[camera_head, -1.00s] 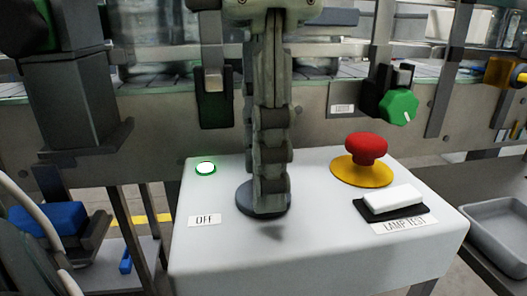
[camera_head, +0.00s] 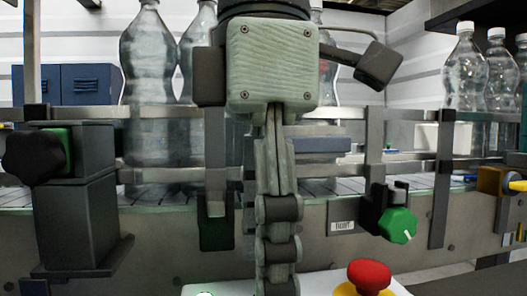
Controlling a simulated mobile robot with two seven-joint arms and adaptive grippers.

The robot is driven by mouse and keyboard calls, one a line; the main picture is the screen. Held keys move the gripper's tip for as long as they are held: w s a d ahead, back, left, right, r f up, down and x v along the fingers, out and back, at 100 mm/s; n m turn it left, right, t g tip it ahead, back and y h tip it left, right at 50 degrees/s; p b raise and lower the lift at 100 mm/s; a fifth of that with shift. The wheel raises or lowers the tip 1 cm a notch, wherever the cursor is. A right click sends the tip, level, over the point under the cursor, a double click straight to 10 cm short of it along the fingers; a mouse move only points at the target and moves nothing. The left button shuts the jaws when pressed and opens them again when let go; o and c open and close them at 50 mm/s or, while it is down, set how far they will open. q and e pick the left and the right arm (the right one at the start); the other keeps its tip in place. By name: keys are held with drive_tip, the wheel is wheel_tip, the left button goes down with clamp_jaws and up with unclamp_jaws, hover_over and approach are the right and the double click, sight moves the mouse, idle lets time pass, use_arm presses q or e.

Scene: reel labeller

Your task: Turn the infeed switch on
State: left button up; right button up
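One gripper of mine, seemingly the right one (camera_head: 277,280), hangs straight down in the middle, its pale housing (camera_head: 272,68) above. I see its fingers edge-on and the tips are cut off below, so its opening does not show. It stands over the back of the white console (camera_head: 230,289), of which only the back strip shows. The console's OFF label and the dark round base under the fingers are out of view. A green knob (camera_head: 398,225) with a white mark sits right on the rail, beside a small label (camera_head: 342,226) too small to read surely.
A red mushroom button (camera_head: 369,274) on a yellow base (camera_head: 346,289) stands right of the fingers. Clear bottles (camera_head: 150,90) stand on the conveyor behind. A black knob (camera_head: 32,153) is on a post at left. A dark block (camera_head: 378,64) hangs right of the housing.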

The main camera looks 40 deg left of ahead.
use_arm(q)
wheel_tip(320, 180, up, 8)
idle(0.5)
